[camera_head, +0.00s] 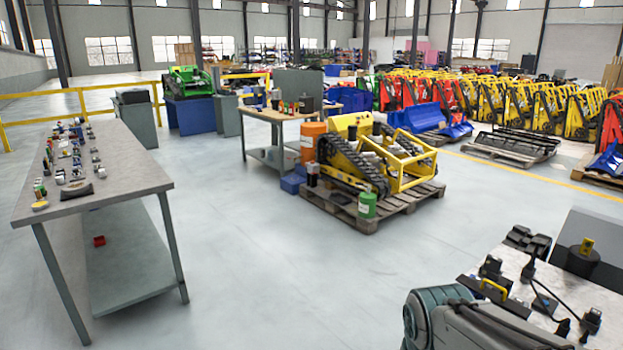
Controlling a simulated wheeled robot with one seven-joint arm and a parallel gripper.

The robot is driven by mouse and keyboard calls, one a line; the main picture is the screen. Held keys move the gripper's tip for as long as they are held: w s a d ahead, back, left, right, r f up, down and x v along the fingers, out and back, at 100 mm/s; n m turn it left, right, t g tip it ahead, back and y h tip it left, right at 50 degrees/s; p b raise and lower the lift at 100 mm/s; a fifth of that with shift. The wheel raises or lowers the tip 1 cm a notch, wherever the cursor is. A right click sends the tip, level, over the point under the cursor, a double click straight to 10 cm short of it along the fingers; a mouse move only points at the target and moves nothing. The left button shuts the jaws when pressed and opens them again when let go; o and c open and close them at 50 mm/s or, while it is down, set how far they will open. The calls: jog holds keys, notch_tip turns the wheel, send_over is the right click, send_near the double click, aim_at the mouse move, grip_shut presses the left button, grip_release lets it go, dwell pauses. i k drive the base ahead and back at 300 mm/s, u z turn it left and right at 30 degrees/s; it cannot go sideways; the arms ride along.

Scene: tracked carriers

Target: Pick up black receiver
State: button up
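I cannot tell for certain which object is the black receiver. Several small black devices sit on the light-topped table (570,290) at the lower right. One is an upright black device (528,268) with a thin top and a cable by it. Another dark boxy device (490,267) stands to its left. A flat dark object (76,191) also lies near the front edge of the long grey table at left. Part of my grey-teal arm shows at the bottom right, in front of the light-topped table and hiding some of it. My gripper is not visible.
A long grey workbench (120,186) with many small items stands at left. A yellow tracked carrier (365,160) sits on a wooden pallet in the middle, with a green canister (367,205) beside it. The grey floor (270,270) between the left bench and right table is clear.

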aim_at(493, 263)
jog(key=z, duration=1.1)
